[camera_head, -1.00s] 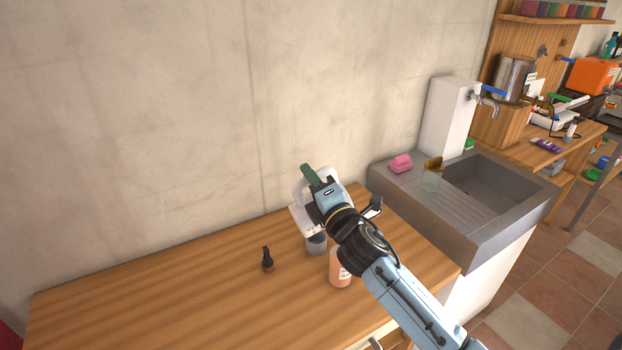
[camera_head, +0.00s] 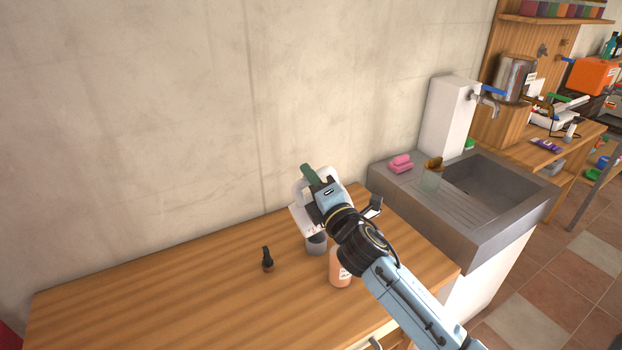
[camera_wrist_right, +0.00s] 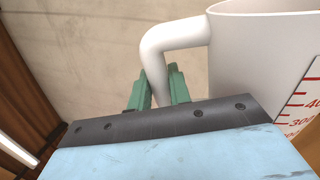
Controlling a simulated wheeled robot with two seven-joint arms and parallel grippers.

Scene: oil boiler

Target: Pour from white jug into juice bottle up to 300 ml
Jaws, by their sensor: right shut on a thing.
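The white jug (camera_head: 299,219) is at the back right part of the wooden table, partly hidden by my right gripper (camera_head: 315,182). In the right wrist view, the green fingers of the gripper (camera_wrist_right: 157,88) are closed around the handle of the jug (camera_wrist_right: 262,60). Its rim looks roughly level there, and its inside is hidden. Red scale marks with numbers, 300 readable, show at the right edge. An orange bottle with a white label (camera_head: 339,272), likely the juice bottle, stands in front of the jug, partly behind my arm. My left gripper is out of view.
A grey container (camera_head: 316,246) stands just below the jug in the picture. A small dark dropper bottle (camera_head: 267,261) stands to the left. The left tabletop (camera_head: 150,295) is clear.

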